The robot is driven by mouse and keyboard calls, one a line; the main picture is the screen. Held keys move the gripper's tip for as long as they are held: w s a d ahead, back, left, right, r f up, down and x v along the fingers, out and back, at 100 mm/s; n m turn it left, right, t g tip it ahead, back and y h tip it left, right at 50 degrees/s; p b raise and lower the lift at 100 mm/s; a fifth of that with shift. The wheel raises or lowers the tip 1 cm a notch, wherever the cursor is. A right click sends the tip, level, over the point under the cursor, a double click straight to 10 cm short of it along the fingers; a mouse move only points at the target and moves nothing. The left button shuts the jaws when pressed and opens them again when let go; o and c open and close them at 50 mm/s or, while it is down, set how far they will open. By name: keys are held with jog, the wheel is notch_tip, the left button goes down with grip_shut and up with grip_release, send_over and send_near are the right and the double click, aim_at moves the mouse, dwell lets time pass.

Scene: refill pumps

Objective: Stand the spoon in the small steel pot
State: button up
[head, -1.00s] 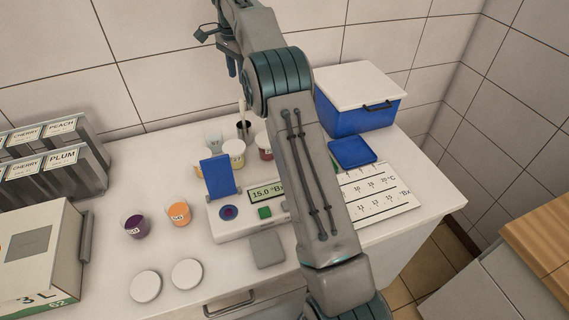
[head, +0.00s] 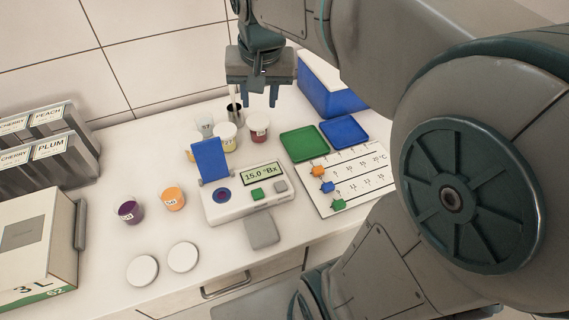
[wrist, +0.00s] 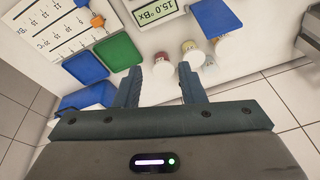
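The small steel pot (head: 239,114) stands at the back of the counter, behind the cups. A pale, thin upright handle (head: 232,94), which looks like the spoon's, rises from the pot's mouth; its lower end is hidden. My gripper (head: 259,100) is above the back of the counter, just right of the handle, fingers pointing down. In the wrist view the gripper (wrist: 160,78) has its fingers spread, with nothing visibly held between them. Whether a finger touches the handle I cannot tell.
Close by are a yellow-labelled cup (head: 225,138), a red-filled cup (head: 258,127) and a clear cup (head: 205,125). A meter (head: 245,200) with a raised blue flap stands in front. Green (head: 304,143) and blue (head: 344,132) trays and a blue box (head: 335,98) lie right.

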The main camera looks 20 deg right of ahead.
jog(key=s+f+n, duration=0.3)
jog(key=s+f, duration=0.4)
jog(key=s, duration=0.5)
jog(key=shift+s+n+t, duration=0.3)
jog(key=shift+s+t, duration=0.1)
